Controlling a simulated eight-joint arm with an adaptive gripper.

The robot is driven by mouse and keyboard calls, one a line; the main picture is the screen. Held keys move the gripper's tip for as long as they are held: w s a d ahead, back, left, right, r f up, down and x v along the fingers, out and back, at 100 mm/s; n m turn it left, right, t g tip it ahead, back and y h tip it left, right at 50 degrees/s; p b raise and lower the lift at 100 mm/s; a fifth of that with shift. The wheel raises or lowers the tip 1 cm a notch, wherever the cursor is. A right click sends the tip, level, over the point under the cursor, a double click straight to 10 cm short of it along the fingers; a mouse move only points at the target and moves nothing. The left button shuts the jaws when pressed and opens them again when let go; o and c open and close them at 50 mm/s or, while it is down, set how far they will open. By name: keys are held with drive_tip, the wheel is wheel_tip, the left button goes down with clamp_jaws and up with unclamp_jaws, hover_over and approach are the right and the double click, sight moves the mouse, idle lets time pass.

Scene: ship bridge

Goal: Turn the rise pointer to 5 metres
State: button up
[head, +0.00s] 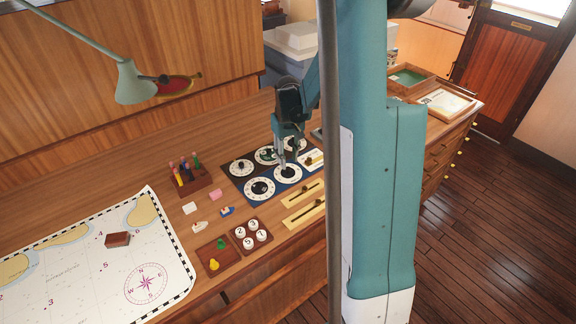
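A dark dial panel (238,184) lies on the wooden chart desk, with several round white-rimmed dials on it. My gripper (284,164) points down at the front right dial (287,174), its fingertips at or just above the dial's centre. The fingers hide part of that dial, and I cannot tell whether they touch its pointer. Another dial (260,189) lies to its left, and more dials (241,168) are in the row behind. The labels are too small to read, so I cannot tell which is the rise pointer or where it points. The finger opening is too small to judge.
A pen rack (193,180), wooden trays (218,256), numbered white discs (250,234) and brass-coloured slider plates (304,205) lie around the panel. A chart (90,270) covers the desk's left. A green lamp (133,84) overhangs it. My column blocks the right middle.

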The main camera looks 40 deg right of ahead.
sight(288, 168)
drive_tip(key=shift+f, duration=2.05)
drive_tip(key=c, duration=0.9)
